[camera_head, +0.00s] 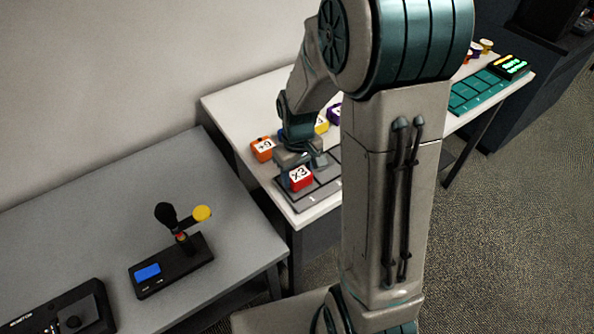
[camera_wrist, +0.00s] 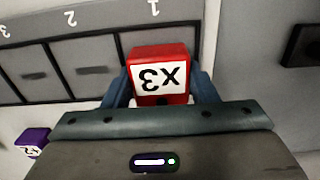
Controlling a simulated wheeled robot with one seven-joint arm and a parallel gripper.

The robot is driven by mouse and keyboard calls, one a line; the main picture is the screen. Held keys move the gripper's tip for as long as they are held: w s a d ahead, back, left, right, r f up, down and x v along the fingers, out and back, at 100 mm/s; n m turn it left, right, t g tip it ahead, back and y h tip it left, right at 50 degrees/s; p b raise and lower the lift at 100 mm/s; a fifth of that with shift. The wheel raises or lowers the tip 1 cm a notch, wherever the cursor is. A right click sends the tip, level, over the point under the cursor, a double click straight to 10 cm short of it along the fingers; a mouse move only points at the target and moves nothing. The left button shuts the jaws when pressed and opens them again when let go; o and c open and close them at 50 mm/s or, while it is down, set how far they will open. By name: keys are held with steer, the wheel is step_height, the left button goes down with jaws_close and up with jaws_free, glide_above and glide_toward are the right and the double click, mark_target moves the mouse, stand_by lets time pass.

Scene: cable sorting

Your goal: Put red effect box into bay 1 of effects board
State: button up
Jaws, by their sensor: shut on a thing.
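The red effect box (camera_head: 300,177), labelled X3, is held in my gripper (camera_head: 301,163) over the near end of the grey effects board (camera_head: 318,198). In the wrist view the red box (camera_wrist: 158,73) sits between the two blue fingers of my gripper (camera_wrist: 158,88). The effects board (camera_wrist: 95,22) there shows the marks 1, 2 and 3, and the box is at the bay marked 1. The box covers most of that bay. I cannot tell whether its underside touches the board.
An orange box (camera_head: 262,149) stands behind the board. A yellow box (camera_head: 321,125) and a purple box (camera_head: 334,113) are partly hidden by my arm; the purple box (camera_wrist: 33,141) also shows in the wrist view. A teal board (camera_head: 476,92) lies farther right. A grey table (camera_head: 120,200) holds a black device (camera_head: 172,268).

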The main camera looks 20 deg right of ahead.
mark_target(298, 173)
steer(key=shift+f, duration=0.1)
steer(key=o, duration=0.6)
steer(key=shift+f, duration=0.1)
steer(key=o, duration=0.4)
steer(key=shift+o, duration=0.2)
step_height(298, 173, up, 12)
steer(key=s+r+m+t, duration=0.3)
steer(key=s, duration=1.1)
steer(key=shift+s+a+m, duration=0.15)
steer(key=shift+m, duration=0.15)
